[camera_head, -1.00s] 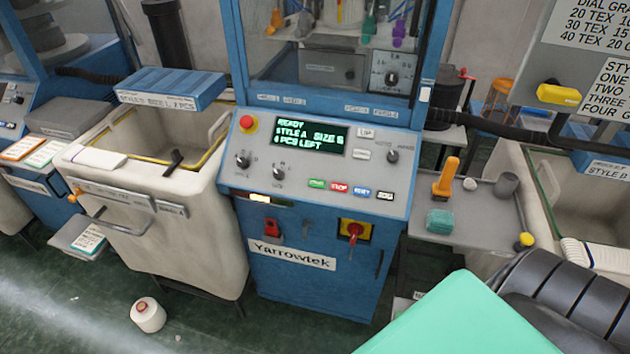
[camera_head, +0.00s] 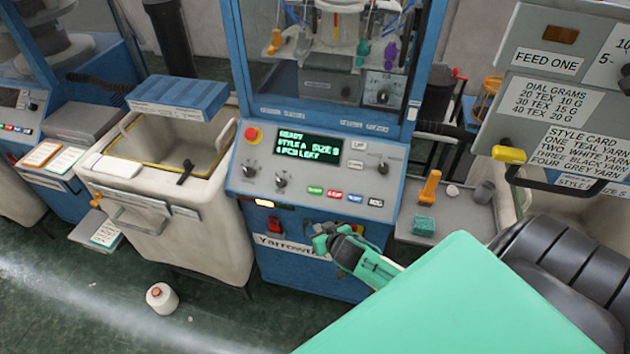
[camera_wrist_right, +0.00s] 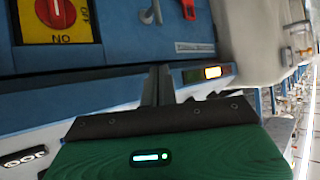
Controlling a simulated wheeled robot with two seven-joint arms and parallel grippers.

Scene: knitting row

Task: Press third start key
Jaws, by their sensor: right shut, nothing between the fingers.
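The middle blue knitting machine has a sloped control panel (camera_head: 240,183) with a lit display (camera_head: 306,146) reading READY, STYLE A, SIZE S. My right gripper (camera_head: 322,238) is shut and empty, below and apart from the keys, in front of the Yarrowtek label and the lower cabinet. Its closed fingers (camera_wrist_right: 157,85) show in the right wrist view near the panel's front edge. The green key is not visible there. My left gripper is out of view.
A red emergency button (camera_head: 252,134) and knobs (camera_head: 281,180) stand on the panel. A red-yellow rotary switch (camera_wrist_right: 62,15) lies near the gripper in the wrist view. A bin (camera_head: 215,240) stands left; a side table (camera_head: 455,217) with small items stands right.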

